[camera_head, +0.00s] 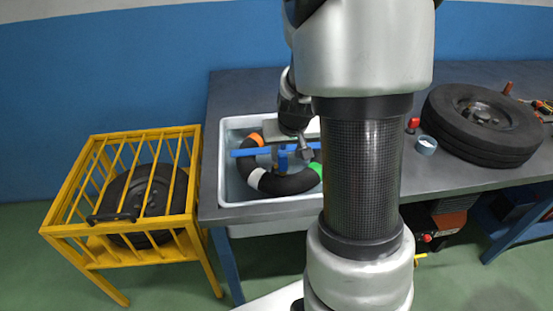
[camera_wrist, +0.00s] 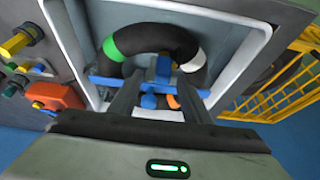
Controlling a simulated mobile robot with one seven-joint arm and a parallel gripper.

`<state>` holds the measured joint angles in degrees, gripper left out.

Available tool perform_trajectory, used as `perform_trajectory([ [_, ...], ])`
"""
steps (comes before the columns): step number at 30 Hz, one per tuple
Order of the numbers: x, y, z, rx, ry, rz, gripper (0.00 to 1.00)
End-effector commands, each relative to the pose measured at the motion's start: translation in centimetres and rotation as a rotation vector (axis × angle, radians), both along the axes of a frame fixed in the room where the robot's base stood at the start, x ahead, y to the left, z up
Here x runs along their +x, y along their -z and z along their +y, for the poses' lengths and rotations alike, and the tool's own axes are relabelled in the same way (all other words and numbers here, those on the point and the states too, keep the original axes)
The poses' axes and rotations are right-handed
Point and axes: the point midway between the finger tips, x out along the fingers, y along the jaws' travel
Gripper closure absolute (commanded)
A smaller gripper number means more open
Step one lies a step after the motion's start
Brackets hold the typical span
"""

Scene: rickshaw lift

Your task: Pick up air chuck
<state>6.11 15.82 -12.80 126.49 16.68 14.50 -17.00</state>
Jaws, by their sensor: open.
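My gripper (camera_head: 290,153) reaches down over a white basin set in the bench. In the wrist view its two dark fingers (camera_wrist: 156,88) are apart, with nothing visibly held. A blue bar (camera_wrist: 108,82) lies across the basin below them. A small upright blue piece (camera_wrist: 162,68) shows between the fingertips; contact cannot be told. I cannot tell for sure which thing is the air chuck. Yellow and dark fittings (camera_wrist: 18,42) lie on the bench at the left of the wrist view, beside a red-orange object (camera_wrist: 55,96).
A black ring tube (camera_head: 286,184) with coloured bands lies in the white basin (camera_head: 268,206). A wheel (camera_head: 483,118) and a small cup (camera_head: 426,146) are on the grey bench (camera_head: 455,178) to the right. A yellow cage (camera_head: 75,228) with a tyre (camera_head: 140,205) stands left.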

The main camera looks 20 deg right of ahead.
Motion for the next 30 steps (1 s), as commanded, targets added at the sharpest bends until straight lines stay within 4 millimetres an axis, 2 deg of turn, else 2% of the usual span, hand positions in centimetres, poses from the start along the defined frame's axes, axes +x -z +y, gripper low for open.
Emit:
perform_trajectory([
  [5,0.4,1.1,-0.1,0.001,0.001,0.001,0.56],
  [12,1.9,4.4,-0.1,0.000,0.002,0.002,0.56],
  [15,2.2,5.2,-0.2,0.000,0.001,0.002,0.56],
  [23,2.4,5.3,-0.2,0.000,0.001,0.000,0.56],
  [26,2.4,5.3,-0.2,0.000,0.001,0.000,0.70],
  [30,2.4,5.3,-0.2,0.000,0.001,0.000,0.93],
])
